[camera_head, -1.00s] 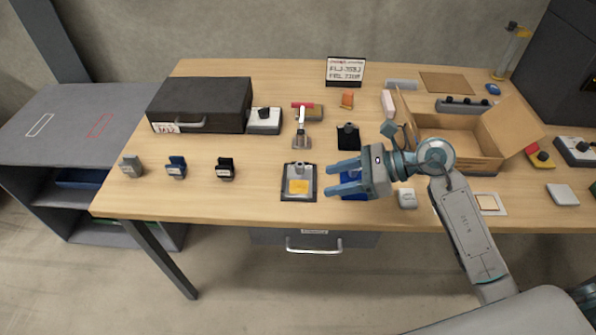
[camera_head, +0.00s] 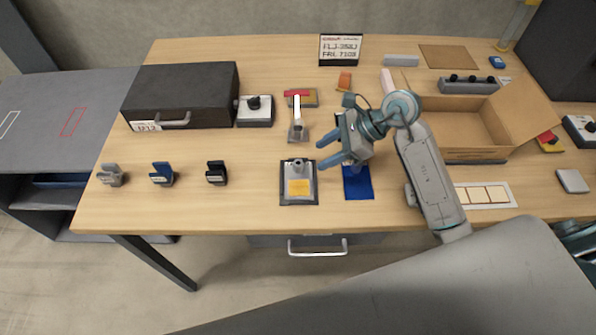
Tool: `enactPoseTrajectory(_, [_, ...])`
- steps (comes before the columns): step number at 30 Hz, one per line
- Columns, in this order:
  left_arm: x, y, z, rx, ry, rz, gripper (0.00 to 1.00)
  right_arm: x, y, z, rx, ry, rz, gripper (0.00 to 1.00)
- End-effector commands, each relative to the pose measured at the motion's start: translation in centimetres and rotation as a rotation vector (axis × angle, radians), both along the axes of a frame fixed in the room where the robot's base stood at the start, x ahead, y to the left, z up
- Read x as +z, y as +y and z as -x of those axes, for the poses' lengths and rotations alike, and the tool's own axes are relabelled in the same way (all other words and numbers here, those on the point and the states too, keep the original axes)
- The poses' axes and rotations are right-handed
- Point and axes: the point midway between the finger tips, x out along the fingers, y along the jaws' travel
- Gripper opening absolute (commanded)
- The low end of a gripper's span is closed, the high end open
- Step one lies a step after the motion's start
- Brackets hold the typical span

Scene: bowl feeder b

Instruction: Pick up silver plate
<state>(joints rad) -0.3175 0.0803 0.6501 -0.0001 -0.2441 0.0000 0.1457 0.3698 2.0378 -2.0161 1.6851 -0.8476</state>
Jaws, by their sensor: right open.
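A grey-silver rectangular plate (camera_head: 284,193) with a yellow square and a small knob on it lies near the table's front edge. A smaller light grey plate (camera_head: 572,181) lies flat at the far right; I cannot tell for certain which one is the silver plate. My right gripper (camera_head: 321,153) is open and empty, its two fingers pointing left, above and to the right of the plate with the yellow square. It partly hides a blue mat (camera_head: 358,187) and a dark item behind it. My left gripper is not in view.
An open cardboard box (camera_head: 455,128) stands to the right behind my right arm. A black case (camera_head: 180,90) is at the back left. Several small holders, such as a black one (camera_head: 216,173), stand at the front left. A red-topped tool (camera_head: 298,115) stands behind the plate.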

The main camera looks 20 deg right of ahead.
Motion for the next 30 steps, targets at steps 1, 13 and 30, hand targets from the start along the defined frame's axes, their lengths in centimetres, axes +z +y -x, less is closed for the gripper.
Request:
enactPoseTrajectory(1, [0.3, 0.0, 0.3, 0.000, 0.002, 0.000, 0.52, -0.2, 0.5, -0.1, 0.001, 0.001, -0.004, 0.47])
enactPoseTrajectory(13, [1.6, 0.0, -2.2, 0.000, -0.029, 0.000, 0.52, -1.6, 2.7, -0.9, 0.001, 0.002, -0.006, 0.47])
enactPoseTrajectory(30, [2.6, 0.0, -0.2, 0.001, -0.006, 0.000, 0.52, -4.2, 5.2, -1.8, 0.001, -0.001, 0.000, 0.47])
